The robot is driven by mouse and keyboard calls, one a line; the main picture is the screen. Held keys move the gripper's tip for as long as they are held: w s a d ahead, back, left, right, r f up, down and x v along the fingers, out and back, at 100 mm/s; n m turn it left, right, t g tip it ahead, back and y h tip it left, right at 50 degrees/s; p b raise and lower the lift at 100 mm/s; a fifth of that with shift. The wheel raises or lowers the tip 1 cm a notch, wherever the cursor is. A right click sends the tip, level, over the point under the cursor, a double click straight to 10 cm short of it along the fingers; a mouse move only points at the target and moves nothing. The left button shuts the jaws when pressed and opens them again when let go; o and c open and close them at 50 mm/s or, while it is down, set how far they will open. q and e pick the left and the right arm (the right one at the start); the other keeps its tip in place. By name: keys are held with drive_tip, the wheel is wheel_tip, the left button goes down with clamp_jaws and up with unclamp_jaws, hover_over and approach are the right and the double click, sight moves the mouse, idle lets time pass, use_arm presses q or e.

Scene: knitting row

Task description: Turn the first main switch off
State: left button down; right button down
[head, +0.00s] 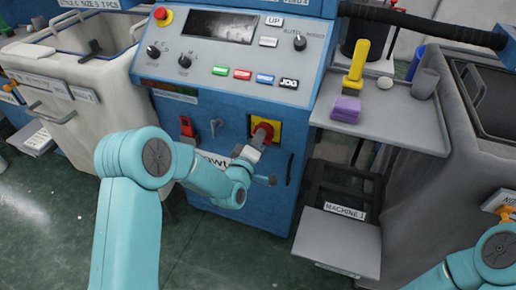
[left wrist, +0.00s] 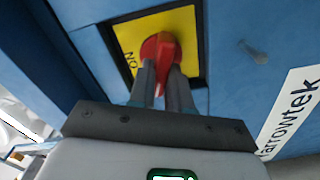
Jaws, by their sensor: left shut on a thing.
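The main switch is a red rotary knob (head: 263,130) on a yellow plate (head: 274,123), on the lower front of the blue machine labelled MACHINE 1. In the left wrist view the red knob (left wrist: 161,47) stands at the middle of the yellow plate (left wrist: 120,30), where the word ON shows at the left. My left gripper (head: 256,142) is shut on the knob, its two fingers (left wrist: 163,75) on either side of the grip. The fingers cover part of the knob, and its exact setting is hard to tell. My right gripper is out of view; only its arm shows at the lower right.
A control panel (head: 228,62) with buttons and a red emergency stop (head: 162,15) lies above. A red switch (head: 187,126) and a small lever (head: 216,127) sit left of the knob. A grey side shelf (head: 400,120) holds a purple block (head: 346,109). Free floor shows at lower left.

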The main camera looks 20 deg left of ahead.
use_arm(q)
drive_tip(key=shift+f+n+b, duration=0.15)
drive_tip(key=shift+n+b, duration=2.25)
drive_tip(key=shift+b, duration=0.45)
drive_tip(key=shift+a, duration=0.1)
drive_tip(key=c, duration=1.1)
unclamp_jaws()
drive_tip(key=shift+o, duration=0.2)
